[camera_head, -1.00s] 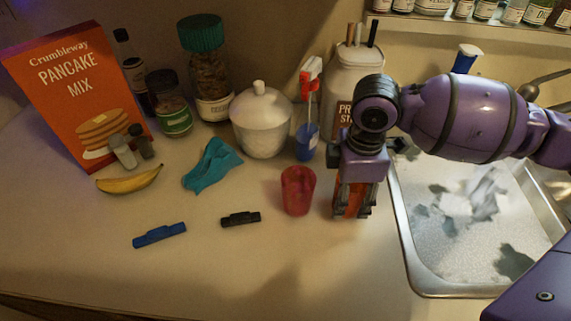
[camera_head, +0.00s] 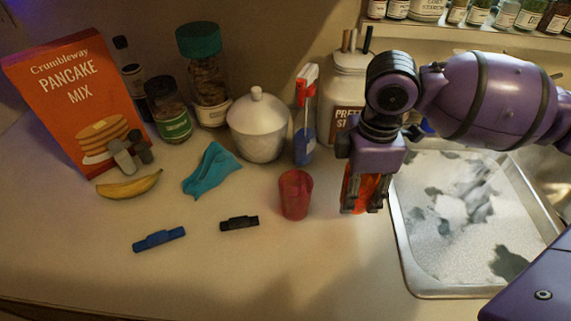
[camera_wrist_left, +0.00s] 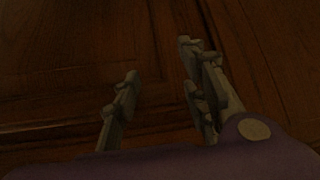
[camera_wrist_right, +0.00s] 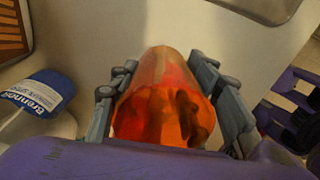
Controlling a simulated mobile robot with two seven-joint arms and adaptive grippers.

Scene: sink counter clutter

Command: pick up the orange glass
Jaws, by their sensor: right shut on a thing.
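The orange glass (camera_head: 362,193) is held in my right gripper (camera_head: 364,203), with a finger on each side of it. In the right wrist view the see-through orange glass (camera_wrist_right: 162,103) fills the space between the fingers of the right gripper (camera_wrist_right: 160,85). In the head view the fingers partly hide it. It is near the counter's sink side; I cannot tell exactly how high its base is above the counter. My left gripper (camera_wrist_left: 160,68) is open and empty in the left wrist view, before dark wood, and does not show in the head view.
A red cup (camera_head: 295,195) stands just left of the held glass. The sink (camera_head: 402,235) is to the right. A spray-type bottle (camera_head: 304,140), white lidded jar (camera_head: 258,128) and pretzel jar (camera_head: 345,85) stand behind.

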